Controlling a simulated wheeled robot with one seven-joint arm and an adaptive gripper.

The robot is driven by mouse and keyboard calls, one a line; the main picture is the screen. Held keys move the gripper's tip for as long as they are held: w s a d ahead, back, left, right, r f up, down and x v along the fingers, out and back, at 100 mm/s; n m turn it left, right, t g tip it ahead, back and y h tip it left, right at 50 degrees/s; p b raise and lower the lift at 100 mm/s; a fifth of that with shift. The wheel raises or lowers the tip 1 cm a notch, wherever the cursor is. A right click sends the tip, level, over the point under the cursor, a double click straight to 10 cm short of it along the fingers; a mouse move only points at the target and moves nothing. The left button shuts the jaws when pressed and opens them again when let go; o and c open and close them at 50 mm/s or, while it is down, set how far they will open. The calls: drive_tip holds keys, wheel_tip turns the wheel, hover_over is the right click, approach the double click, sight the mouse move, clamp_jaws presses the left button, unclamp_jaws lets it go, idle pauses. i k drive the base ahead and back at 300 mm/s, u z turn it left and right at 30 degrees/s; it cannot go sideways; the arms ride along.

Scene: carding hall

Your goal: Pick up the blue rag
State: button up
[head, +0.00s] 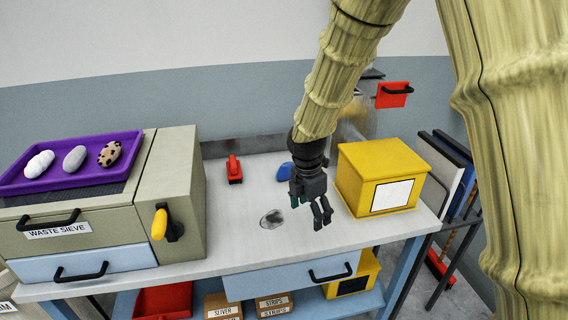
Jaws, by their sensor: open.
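The blue rag (284,172) is a small blue lump on the light bench top. It lies toward the back, just left of my wrist, which hides its right part. My gripper (322,222) is dark grey and points down, its fingers open and empty. The fingers are in front and to the right of the rag in the picture, apart from it. I cannot tell their exact height above the bench (235,255).
A yellow box (378,177) stands close right of my gripper. A grey patch or tuft (272,218) lies left of the fingers. A red tool (235,169) lies behind left. The waste sieve (100,205) with a purple tray (110,144) fills the left end.

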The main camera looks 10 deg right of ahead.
sight(283, 173)
drive_tip(key=i, duration=1.1)
